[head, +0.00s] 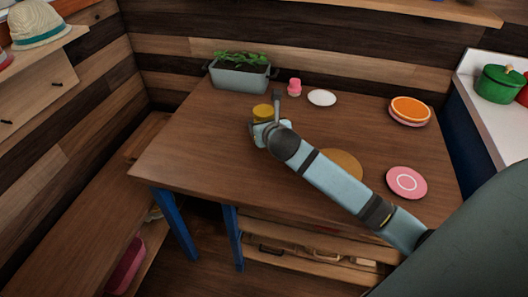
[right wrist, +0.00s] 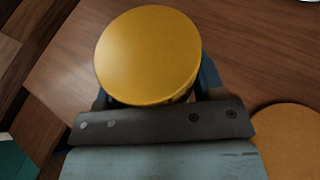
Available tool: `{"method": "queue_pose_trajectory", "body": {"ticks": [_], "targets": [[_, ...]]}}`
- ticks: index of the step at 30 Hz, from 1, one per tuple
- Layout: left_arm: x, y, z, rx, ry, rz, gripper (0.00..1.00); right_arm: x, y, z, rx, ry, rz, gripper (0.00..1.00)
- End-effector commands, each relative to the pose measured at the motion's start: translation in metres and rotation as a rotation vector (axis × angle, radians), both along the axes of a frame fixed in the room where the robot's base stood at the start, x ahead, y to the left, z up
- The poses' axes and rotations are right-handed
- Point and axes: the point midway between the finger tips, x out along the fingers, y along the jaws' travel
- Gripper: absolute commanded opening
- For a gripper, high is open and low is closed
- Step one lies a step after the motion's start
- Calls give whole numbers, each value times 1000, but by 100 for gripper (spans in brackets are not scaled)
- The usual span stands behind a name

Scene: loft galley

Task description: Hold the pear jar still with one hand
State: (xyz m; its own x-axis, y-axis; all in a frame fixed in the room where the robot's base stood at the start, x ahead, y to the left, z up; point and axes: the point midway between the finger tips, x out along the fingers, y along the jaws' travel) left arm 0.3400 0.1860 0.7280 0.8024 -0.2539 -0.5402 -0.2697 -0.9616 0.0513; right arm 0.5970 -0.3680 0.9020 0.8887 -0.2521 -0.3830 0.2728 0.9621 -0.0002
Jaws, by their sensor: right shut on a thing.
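The pear jar appears as a jar with a round golden-yellow lid (head: 263,112), standing on the wooden table (head: 190,140) toward its back left. My right gripper (head: 266,120) reaches in from the right and is shut around the jar, one finger on either side. In the right wrist view the yellow lid (right wrist: 148,55) fills the upper middle, between the fingers of the gripper (right wrist: 150,95). The jar's body is almost wholly hidden under the lid and behind the gripper. My left gripper is not in view.
An orange plate (head: 410,108), a pink plate (head: 407,182) and a tan round mat (head: 345,163) lie to the right. The table's left front is clear.

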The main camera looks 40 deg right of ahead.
Motion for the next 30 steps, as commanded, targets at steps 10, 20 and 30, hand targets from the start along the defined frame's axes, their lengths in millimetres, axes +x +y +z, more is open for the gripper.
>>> {"method": "queue_pose_trajectory", "body": {"ticks": [10, 20, 30], "targets": [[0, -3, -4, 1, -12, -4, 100, 0, 0, -46, 0, -3, 0, 0], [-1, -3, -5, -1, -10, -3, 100, 0, 0, -49, 0, -2, 0, 0], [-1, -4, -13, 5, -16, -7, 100, 0, 0, -89, 1, -2, -1, 0]]}}
